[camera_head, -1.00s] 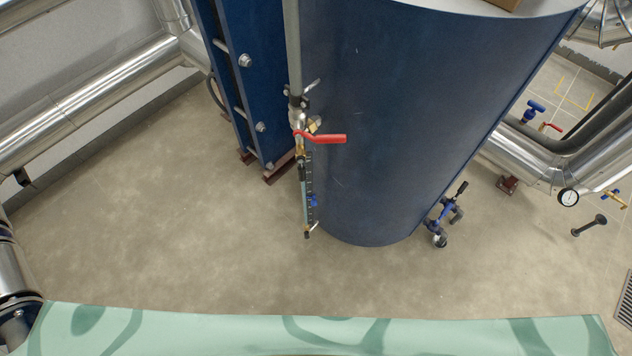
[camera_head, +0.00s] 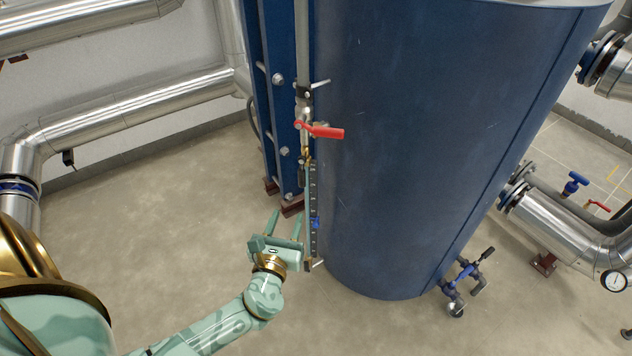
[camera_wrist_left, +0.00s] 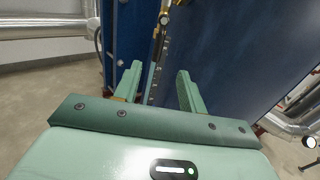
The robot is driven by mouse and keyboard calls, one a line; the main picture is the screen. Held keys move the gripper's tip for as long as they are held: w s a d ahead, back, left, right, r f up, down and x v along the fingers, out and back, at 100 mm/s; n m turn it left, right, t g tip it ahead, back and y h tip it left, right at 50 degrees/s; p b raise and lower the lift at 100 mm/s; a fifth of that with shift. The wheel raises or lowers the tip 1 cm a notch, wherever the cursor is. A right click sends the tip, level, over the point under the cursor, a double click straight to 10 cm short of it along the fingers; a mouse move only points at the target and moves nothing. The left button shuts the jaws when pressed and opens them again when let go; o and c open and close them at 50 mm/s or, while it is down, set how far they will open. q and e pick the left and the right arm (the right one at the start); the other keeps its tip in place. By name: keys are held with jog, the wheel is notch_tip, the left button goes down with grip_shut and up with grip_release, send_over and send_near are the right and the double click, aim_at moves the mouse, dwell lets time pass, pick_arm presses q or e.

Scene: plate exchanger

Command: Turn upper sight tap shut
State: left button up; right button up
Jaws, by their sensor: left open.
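The sight gauge, a thin dark scale with a glass tube (camera_head: 313,200), hangs upright in front of the blue tank. A small silver lever (camera_head: 320,84) sits higher on the same pipe. I cannot tell for sure which is the upper sight tap. My left gripper (camera_head: 285,218) is open and empty, left of the gauge's lower part and well below the red lever. In the left wrist view, the gauge (camera_wrist_left: 152,75) shows between the open fingers (camera_wrist_left: 158,74). My right gripper is not in view.
The blue tank (camera_head: 430,130) fills the middle right. A blue frame (camera_head: 276,110) stands left of the gauge. Silver pipes (camera_head: 140,115) run along the left wall.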

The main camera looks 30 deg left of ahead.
aim_at(301, 176)
pick_arm(q)
jog(key=b+x, duration=0.1)
jog(key=x, duration=0.3)
jog(key=b+x, duration=0.1)
jog(key=x, duration=0.3)
jog(key=b+x, duration=0.1)
jog(key=x, duration=0.3)
jog(key=shift+w+a+f, duration=0.1)
jog(key=shift+w+f, duration=0.15)
jog(key=shift+w, duration=0.05)
jog(key=shift+x, duration=1.2)
jog(key=shift+w+a+r+b, duration=0.1)
jog(key=shift+w+a+b, duration=0.15)
jog(key=shift+w, duration=0.2)
grip_shut()
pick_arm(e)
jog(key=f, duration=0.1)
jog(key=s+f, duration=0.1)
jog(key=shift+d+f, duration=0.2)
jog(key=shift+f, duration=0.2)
